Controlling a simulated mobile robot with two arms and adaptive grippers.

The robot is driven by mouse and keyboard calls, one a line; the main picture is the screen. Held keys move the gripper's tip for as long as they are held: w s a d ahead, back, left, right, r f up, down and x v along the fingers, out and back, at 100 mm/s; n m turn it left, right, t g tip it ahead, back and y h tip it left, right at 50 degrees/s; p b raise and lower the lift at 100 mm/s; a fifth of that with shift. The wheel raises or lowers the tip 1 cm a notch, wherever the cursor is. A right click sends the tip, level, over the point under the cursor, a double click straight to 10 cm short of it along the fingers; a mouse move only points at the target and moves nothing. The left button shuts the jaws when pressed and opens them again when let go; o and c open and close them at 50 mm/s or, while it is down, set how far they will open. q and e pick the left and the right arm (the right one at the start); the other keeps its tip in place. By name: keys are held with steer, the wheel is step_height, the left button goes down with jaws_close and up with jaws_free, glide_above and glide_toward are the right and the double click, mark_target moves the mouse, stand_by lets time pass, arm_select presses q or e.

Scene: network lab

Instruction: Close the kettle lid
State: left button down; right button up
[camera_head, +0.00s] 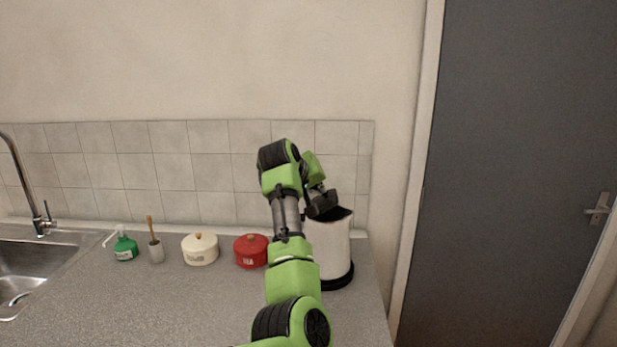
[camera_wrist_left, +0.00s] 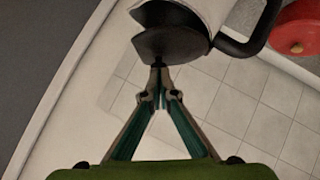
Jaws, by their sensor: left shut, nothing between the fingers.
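The kettle (camera_head: 331,250) is a white cylinder with a black base at the right end of the counter, partly behind my left arm. Its white body (camera_wrist_left: 212,10) and black handle (camera_wrist_left: 255,40) also show at the top of the left wrist view. The black lid (camera_wrist_left: 172,43) appears tilted up from the dark opening, with a wedge-shaped gap at its left. My left gripper (camera_wrist_left: 157,68) is shut and empty, its fingertips at the lid's edge; I cannot tell whether they touch. In the head view this gripper (camera_head: 322,206) is at the kettle's top. My right gripper is out of view.
A sink (camera_head: 30,262) is at far left. The tiled wall (camera_head: 190,165) is close behind. The front counter is clear.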

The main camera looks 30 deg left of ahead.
mark_target(331, 199)
arm_select(q)
steer(key=d+y+p, duration=0.1)
steer(key=p, duration=0.1)
steer(key=w+d+f+m+g+y+p, duration=0.1)
steer(key=p, duration=0.1)
steer(key=shift+m+g, duration=0.3)
steer(key=shift+w+d+f+m+y+p, duration=0.15)
steer(key=shift+d+f+m+y+p, duration=0.15)
steer(key=shift+f+y+p, duration=0.15)
steer(key=shift+w+d+f+p, duration=0.2)
steer(key=shift+f+p, duration=0.15)
steer(key=shift+f, duration=0.15)
